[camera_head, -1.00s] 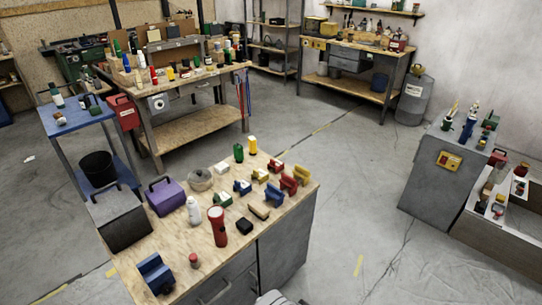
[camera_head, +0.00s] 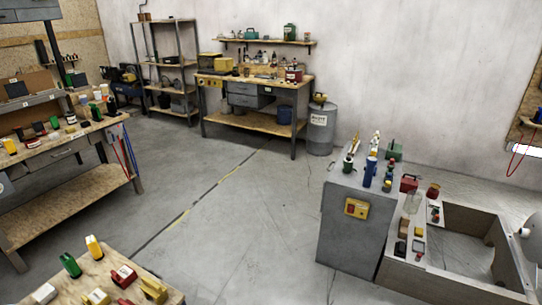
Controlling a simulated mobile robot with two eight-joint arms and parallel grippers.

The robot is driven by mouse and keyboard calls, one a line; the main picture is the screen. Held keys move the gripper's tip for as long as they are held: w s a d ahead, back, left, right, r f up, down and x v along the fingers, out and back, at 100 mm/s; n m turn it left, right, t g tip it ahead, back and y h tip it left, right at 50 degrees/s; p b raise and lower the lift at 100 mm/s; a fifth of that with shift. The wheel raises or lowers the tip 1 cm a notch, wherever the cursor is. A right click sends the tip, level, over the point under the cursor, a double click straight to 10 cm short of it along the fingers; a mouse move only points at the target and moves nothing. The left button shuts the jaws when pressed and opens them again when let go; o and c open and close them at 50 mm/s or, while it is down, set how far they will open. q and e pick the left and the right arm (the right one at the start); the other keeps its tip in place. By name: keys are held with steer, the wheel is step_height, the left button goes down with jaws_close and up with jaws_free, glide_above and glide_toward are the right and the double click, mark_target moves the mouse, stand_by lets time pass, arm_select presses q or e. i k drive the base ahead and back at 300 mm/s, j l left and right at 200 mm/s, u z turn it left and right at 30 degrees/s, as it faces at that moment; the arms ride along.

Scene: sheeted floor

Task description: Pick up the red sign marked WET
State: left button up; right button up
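I cannot make out a red sign marked WET anywhere in the head view. None shows readable WET lettering. Neither of my grippers is in view.
A grey cabinet (camera_head: 345,235) with bottles on top stands right of centre, beside an open low frame (camera_head: 455,275). A grey drum (camera_head: 320,135) stands by the back workbench (camera_head: 250,122). A left workbench (camera_head: 62,205) and near bench (camera_head: 75,292) flank clear floor.

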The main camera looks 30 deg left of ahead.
mark_target(124, 276)
steer(key=i+u, duration=0.25)
steer(key=i, duration=0.25)
steer(key=i+u, duration=0.25)
steer(key=i, duration=0.25)
steer(key=i+l+u, duration=0.2)
steer(key=i, duration=0.3)
steer(key=i+j+u, duration=0.15)
steer(key=i+u, duration=0.65)
steer(key=i+l+u, duration=0.1)
steer(key=i+u, duration=0.3)
steer(key=i+j+z, duration=0.2)
steer(key=i, duration=0.35)
steer(key=i+j+z, duration=0.15)
steer(key=i, duration=0.35)
steer(key=z, duration=7.1)
